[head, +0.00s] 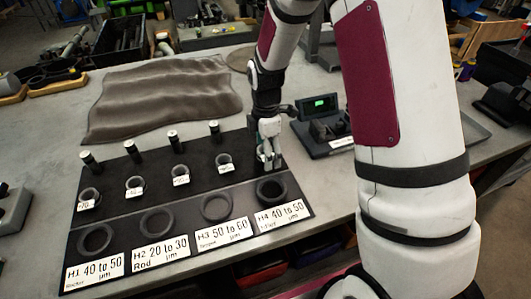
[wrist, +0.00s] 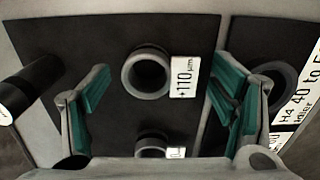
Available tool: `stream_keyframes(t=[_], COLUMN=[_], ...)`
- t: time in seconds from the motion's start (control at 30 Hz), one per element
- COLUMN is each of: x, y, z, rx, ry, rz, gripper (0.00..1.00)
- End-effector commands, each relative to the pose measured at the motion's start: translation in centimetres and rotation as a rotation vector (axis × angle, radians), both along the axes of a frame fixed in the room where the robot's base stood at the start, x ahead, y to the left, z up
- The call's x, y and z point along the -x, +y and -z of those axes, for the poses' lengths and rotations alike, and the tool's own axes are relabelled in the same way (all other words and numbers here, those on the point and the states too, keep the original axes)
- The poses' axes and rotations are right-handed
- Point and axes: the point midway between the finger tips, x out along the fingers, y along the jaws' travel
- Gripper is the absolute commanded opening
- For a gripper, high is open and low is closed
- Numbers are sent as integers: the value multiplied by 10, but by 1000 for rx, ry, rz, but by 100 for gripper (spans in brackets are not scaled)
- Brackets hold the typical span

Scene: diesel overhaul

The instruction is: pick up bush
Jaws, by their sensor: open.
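In the wrist view, a grey ring-shaped bush (wrist: 147,73) with a "+110 µm" label stands on a black board, between the open fingers of my gripper (wrist: 160,80). No finger touches it. A second bush (wrist: 151,146) shows below it, partly hidden by the gripper body. In the head view, my gripper (head: 268,155) points down over the right end of the bush row and hides what is under it. Labelled bushes stand to its left, the nearest one (head: 224,162) close by, the farthest (head: 90,196) at far left.
The front of the black board (head: 190,190) has larger dark rings marked H1 to H4, such as the H4 ring (head: 271,190). Dark pins with light tops (head: 175,142) stand behind the bushes. A grey cloth (head: 165,92) lies behind, and a gauge with a green display (head: 319,103) stands right.

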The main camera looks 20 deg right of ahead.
Motion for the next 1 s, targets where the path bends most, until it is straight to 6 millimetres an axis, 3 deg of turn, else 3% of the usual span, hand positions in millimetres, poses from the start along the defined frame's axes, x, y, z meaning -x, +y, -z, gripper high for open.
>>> stream_keyframes(t=[0.3, 0.53, 1.0], x=[0, 0, -1], y=[0, 0, 0], z=[5, 5, -3], rx=[0, 0, -1], ry=[0, 0, -3], rz=[-1, -1, -1], gripper=[76, 26, 26])
